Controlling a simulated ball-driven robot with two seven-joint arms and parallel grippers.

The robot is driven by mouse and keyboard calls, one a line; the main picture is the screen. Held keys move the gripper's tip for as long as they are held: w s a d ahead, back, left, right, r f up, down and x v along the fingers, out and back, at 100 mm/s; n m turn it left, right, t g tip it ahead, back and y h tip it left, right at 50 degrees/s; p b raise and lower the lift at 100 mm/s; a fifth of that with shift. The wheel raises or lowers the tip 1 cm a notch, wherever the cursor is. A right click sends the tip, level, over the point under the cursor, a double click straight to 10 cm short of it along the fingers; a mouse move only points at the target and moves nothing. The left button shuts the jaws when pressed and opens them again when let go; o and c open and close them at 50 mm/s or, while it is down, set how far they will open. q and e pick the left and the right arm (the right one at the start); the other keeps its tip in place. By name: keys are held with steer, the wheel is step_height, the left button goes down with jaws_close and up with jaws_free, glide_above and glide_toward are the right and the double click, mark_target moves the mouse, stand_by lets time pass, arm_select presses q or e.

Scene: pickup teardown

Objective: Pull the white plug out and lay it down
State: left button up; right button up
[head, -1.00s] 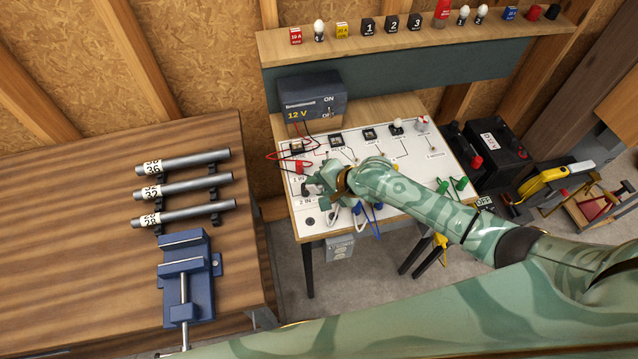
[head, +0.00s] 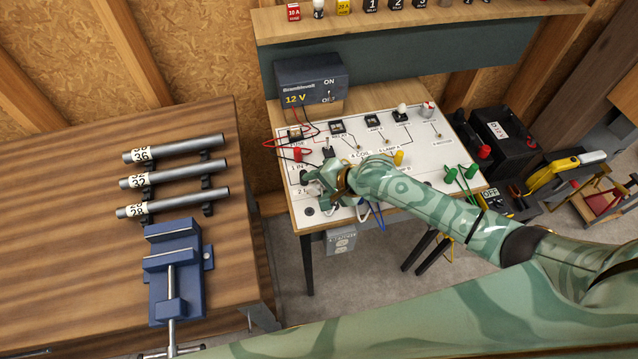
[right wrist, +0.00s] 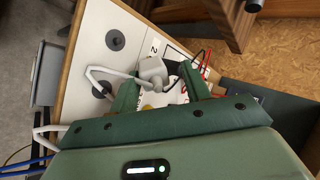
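The white plug (right wrist: 151,69) shows in the right wrist view, between and just beyond my right fingertips. A white cord (right wrist: 100,70) loops from it to the left. My right gripper (right wrist: 157,82) has its fingers apart, one on each side of the plug, with a gap visible between them. Whether a finger touches the plug, I cannot tell. In the head view my right gripper (head: 314,190) is over the front left of the white circuit board (head: 440,178), near the "1 IN" and "2 IN" labels, and it hides the plug. My left gripper is not in view.
A 12 V power supply (head: 310,82) stands behind the board, with red and black leads. A wooden bench (head: 80,260) with pipes and a blue vise (head: 175,265) is at left.

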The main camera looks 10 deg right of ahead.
steer(key=p+v, duration=0.5)
steer(key=v, duration=1.1)
steer(key=shift+s+d+r, duration=0.1)
steer(key=shift+d, duration=0.05)
